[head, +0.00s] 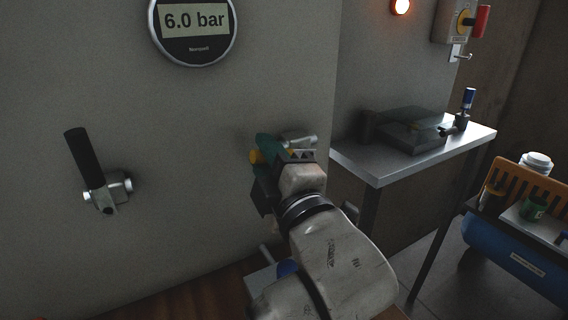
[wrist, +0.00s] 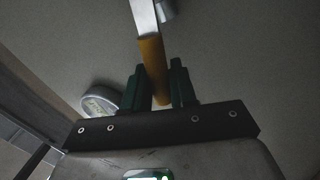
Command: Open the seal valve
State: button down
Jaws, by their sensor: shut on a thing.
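My gripper (head: 262,160) is at the wall, in the middle of the head view. Its green fingers (wrist: 157,88) are shut on a yellow handle (wrist: 153,65), with one finger on each side of it. A small yellow end of this handle (head: 256,157) shows beside the fingers in the head view. The handle runs on into a flat silver lever (wrist: 145,18) in the wrist view. A silver valve fitting (head: 300,140) sits on the wall just behind my gripper, partly hidden by it. No label on this valve can be read.
A black-handled lever valve (head: 85,160) is on the wall to the left, its handle pointing up. A round gauge (head: 193,28) above reads 6.0 bar. A metal table (head: 375,172) with a blue-handled valve (head: 468,100) stands right. An orange-red lamp (head: 401,6) glows.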

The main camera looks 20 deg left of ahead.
jog(key=shift+s+a+f+n+g+y+b, duration=0.1)
jog(key=shift+f+n+g+y+b, duration=0.1)
jog(key=shift+f+n+b, duration=0.55)
jog(key=shift+f+n+g+y+b, duration=0.2)
jog(key=shift+f+n+b, duration=0.25)
jog(key=shift+n, duration=0.5)
jog(key=c, duration=1)
grip_release()
jog(key=shift+c, duration=0.2)
jog(key=shift+r, duration=0.1)
jog(key=b+v, duration=0.1)
jog(key=v, duration=0.9)
jog(key=shift+s+d, duration=0.25)
jog(key=shift+d, duration=0.05)
